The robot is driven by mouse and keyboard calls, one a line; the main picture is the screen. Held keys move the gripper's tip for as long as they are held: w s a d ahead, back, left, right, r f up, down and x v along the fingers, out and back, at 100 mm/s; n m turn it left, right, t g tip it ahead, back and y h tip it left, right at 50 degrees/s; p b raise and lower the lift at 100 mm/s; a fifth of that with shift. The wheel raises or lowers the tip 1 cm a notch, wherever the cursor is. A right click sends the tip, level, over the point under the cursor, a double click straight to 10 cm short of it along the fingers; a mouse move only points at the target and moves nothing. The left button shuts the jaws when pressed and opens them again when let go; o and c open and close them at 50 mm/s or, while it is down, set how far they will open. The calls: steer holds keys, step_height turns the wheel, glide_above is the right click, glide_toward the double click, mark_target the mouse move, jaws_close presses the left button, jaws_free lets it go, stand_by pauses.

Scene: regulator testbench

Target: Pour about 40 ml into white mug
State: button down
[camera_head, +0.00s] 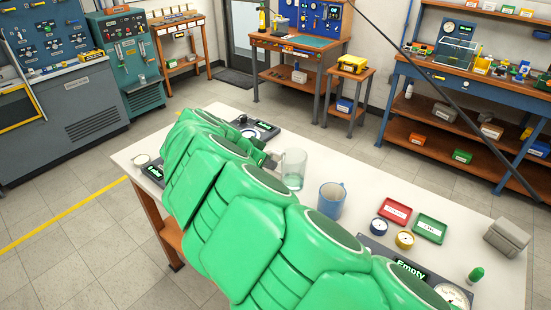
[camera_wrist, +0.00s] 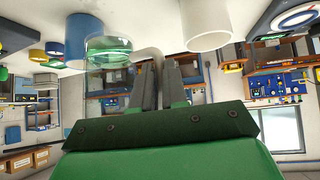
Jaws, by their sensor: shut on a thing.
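A clear glass vessel (camera_head: 293,168) with a little green liquid at its bottom is at the far side of the white table, near upright. In the wrist view, which is upside down, the glass (camera_wrist: 108,50) is left of my gripper (camera_wrist: 161,70). The fingers are shut on its pale handle (camera_wrist: 150,54). Whether its base touches the table is unclear. A white mug (camera_wrist: 205,25) is partly in the wrist view, right of the fingers and apart from the glass. The head view does not show it; my green arm covers much of the table.
A blue mug (camera_head: 331,201) stands close to the glass. Red (camera_head: 395,211) and green (camera_head: 430,229) trays, small gauges (camera_head: 404,239), an "Empty" display (camera_head: 410,270) and a grey block (camera_head: 507,237) are farther right. Another display device (camera_head: 252,128) is behind my arm.

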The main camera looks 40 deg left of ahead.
steer(key=s+a+r+n+g+y, duration=0.1)
steer(key=a+r+n+y, duration=0.2)
steer(key=a+n+y, duration=1.05)
steer(key=a+f+m+h, duration=0.1)
steer(key=f+h, duration=0.1)
steer(key=f, duration=0.1)
steer(key=a+f+m+h, duration=0.2)
steer(key=f, duration=0.2)
steer(key=a+f+m+h, duration=0.1)
steer(key=a+f+h, duration=0.1)
steer(key=f, duration=0.2)
steer(key=shift+m+h, duration=0.25)
